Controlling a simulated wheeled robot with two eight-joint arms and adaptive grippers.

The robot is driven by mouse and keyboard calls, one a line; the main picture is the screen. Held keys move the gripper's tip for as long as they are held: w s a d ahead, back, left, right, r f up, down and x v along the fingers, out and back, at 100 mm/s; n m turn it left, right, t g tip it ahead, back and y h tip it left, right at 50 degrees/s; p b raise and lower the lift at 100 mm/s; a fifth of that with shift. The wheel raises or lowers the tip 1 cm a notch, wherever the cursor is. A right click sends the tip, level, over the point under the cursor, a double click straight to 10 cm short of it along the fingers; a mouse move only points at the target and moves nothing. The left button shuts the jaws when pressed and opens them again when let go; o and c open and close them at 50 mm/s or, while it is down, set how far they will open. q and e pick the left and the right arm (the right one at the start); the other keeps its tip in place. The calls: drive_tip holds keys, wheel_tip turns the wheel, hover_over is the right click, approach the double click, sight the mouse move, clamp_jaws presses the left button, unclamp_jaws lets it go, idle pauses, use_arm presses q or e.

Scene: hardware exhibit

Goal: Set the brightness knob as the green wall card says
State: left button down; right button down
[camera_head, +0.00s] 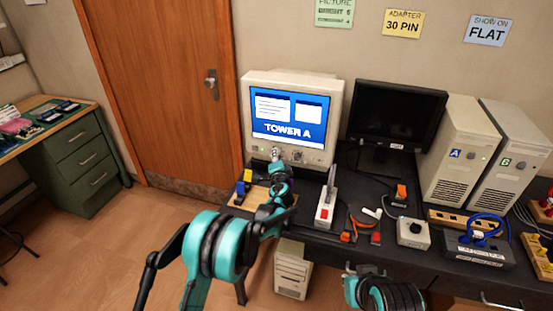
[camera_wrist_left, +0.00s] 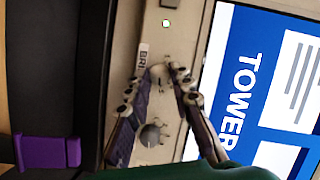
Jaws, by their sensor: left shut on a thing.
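The beige CRT monitor (camera_head: 290,85) stands at the back of the dark desk, its blue screen lit with "TOWER A". My left gripper (camera_head: 276,155) is at its lower front panel. In the left wrist view my left gripper (camera_wrist_left: 170,78) is shut on the brightness knob (camera_wrist_left: 158,75), beside a label starting "BRI". A second round knob (camera_wrist_left: 150,135) sits beside it, clear of the fingertips. The green wall card (camera_head: 334,12) is cut by the top edge; it reads "PICTURE" with brightness and contrast lines, the digits too small to be sure of. Only part of my right arm shows, at bottom centre.
A dark flat monitor (camera_head: 398,115) and two beige towers (camera_head: 460,150) stand to the right. A power strip (camera_head: 327,205), a grey box with a knob (camera_head: 413,232) and cables crowd the desk front. A purple block (camera_wrist_left: 45,152) lies near the left fingers.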

idle(0.3)
use_arm(q)
drive_tip(key=c, duration=1.3)
unclamp_jaws()
drive_tip(key=shift+d, duration=0.1)
drive_tip(key=shift+s, duration=0.1)
drive_tip(key=s, duration=0.4)
drive_tip(key=s+r, duration=0.1)
drive_tip(key=s, duration=0.6)
drive_tip(key=shift+s+d+r, duration=0.2)
drive_tip(key=shift+s+d, duration=0.1)
drive_tip(key=shift+s, duration=0.1)
